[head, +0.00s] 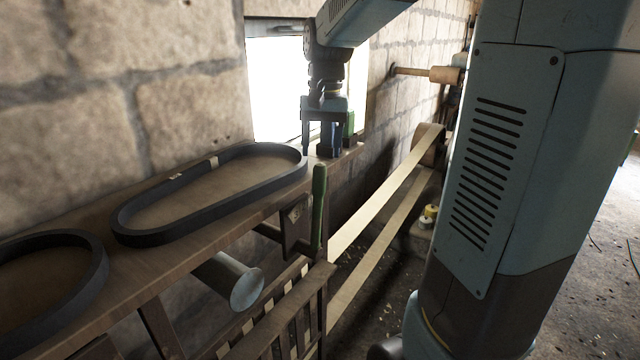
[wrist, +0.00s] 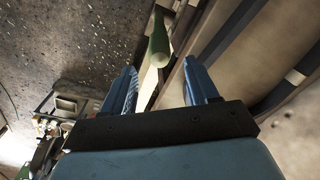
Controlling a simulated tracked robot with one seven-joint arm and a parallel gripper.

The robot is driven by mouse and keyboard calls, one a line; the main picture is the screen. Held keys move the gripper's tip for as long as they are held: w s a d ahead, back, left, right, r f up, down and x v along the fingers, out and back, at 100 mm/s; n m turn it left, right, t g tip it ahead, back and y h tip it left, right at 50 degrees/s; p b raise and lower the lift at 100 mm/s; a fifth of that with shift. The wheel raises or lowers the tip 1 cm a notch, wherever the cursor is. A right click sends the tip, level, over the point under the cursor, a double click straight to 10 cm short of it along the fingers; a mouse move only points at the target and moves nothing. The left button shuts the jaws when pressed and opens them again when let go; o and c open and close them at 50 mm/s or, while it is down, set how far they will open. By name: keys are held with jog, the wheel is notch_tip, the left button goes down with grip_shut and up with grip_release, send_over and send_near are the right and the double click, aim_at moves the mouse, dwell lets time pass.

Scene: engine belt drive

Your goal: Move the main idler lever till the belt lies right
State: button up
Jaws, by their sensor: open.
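A green lever handle (head: 319,200) stands upright beside a dark bracket at the front edge of the wooden bench. I take it for the main idler lever. A pale flat belt (head: 375,205) runs in two strands from behind the bench frame to a pulley (head: 428,145) at the far end. My gripper (head: 320,152) is open and empty, pointing down above the far end of the bench, beyond the handle. In the wrist view, a green rod (wrist: 160,45) shows ahead between my open fingers (wrist: 163,75), not visibly touching them. The belt's seat on the near pulley is hidden.
Two dark belt-shaped rings, one long (head: 210,190) and one at the left (head: 95,265), lie on the bench (head: 115,285). A grey round-ended shaft (head: 245,288) juts out below. A second green piece (head: 349,124) stands behind my gripper. A stone wall closes the left side.

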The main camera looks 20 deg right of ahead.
aim_at(319, 183)
jog(key=f, duration=0.9)
jog(key=shift+w+a+f, duration=0.1)
jog(key=shift+a+f, duration=0.15)
jog(key=shift+f, duration=0.15)
grip_shut()
